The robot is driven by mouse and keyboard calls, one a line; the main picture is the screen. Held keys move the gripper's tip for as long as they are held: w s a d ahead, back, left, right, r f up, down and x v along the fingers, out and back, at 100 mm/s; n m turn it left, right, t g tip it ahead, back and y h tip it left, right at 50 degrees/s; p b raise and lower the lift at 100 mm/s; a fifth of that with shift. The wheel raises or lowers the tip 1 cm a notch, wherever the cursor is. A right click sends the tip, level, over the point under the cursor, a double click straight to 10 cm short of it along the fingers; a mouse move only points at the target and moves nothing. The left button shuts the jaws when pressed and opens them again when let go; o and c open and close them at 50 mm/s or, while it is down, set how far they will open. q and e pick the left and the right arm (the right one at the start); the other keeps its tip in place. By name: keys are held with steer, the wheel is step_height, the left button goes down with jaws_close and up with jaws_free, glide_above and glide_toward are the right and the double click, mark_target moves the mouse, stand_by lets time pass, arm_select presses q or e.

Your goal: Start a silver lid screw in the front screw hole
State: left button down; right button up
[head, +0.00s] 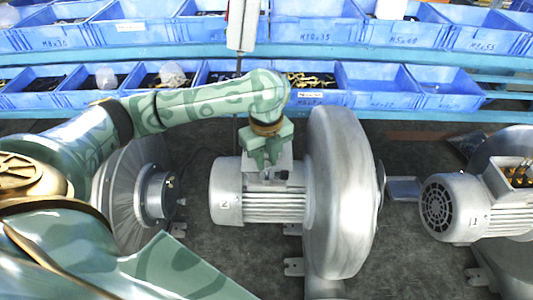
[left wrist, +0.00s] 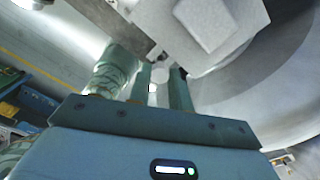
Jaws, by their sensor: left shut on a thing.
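My left gripper (head: 266,162) is at the terminal box (head: 290,176) on top of the middle blower's motor (head: 228,192). In the left wrist view, the two green fingers (left wrist: 160,84) are shut on a small, pale, round-ended piece, the silver lid screw (left wrist: 161,74). The grey box lid (left wrist: 205,25) lies just past the fingertips. The fingers and hand hide part of the box in the head view. I cannot make out the front screw hole, nor whether the screw touches it. My right gripper is not in view.
The blower's big grey housing (head: 340,190) stands right of the box. Another motor (head: 455,205) with an open box of brass-coloured parts is at the right. Blue bins (head: 375,88) line two shelves behind. A white-and-grey device (head: 242,25) hangs at the back.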

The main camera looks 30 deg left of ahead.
arm_select(q)
steer(key=shift+f, duration=1)
stand_by(0.3)
steer(key=shift+f, duration=0.35)
stand_by(0.9)
stand_by(0.5)
